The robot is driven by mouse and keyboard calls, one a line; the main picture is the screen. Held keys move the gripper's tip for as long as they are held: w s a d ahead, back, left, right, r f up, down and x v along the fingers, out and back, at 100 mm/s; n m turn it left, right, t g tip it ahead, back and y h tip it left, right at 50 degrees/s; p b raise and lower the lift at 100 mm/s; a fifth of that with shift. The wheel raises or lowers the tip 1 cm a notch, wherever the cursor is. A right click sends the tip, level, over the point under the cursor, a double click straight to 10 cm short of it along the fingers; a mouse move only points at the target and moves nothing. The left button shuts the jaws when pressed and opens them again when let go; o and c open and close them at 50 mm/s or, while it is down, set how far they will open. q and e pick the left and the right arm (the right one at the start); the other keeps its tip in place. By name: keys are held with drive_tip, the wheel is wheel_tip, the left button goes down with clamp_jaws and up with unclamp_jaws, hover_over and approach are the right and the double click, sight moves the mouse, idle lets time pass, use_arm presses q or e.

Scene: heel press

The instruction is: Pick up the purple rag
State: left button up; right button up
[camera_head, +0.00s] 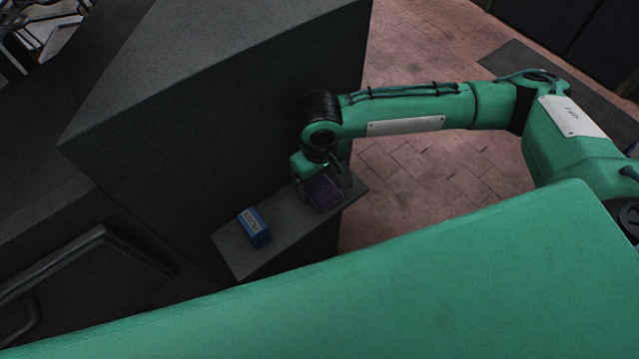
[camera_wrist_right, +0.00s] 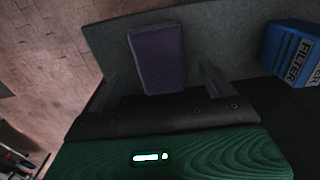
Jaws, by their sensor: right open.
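The purple rag (camera_head: 322,193) is a dark, folded, block-like piece on the right end of a narrow grey shelf (camera_head: 243,256). In the right wrist view the rag (camera_wrist_right: 157,58) lies ahead of the gripper, between the lines of its two fingers. My right gripper (camera_head: 325,182) is just above and around the rag in the head view, partly covering it. In the right wrist view the right gripper (camera_wrist_right: 160,80) is open, with one finger on each side of the rag's near end. I cannot tell whether the fingers touch it. My left gripper does not show.
A blue box (camera_head: 254,227) marked FILTER stands on the same shelf, left of the rag; it also shows in the right wrist view (camera_wrist_right: 290,52). A large dark block (camera_head: 230,110) rises behind the shelf. Brick-paved floor (camera_head: 430,180) lies to the right.

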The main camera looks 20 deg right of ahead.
sight(320, 189)
wheel_tip(320, 189, down, 2)
drive_tip(key=shift+f+p, duration=0.25)
drive_tip(key=shift+p, duration=0.05)
drive_tip(key=c, duration=1.1)
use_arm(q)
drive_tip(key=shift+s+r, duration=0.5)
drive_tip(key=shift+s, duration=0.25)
use_arm(e)
drive_tip(key=shift+o, duration=0.2)
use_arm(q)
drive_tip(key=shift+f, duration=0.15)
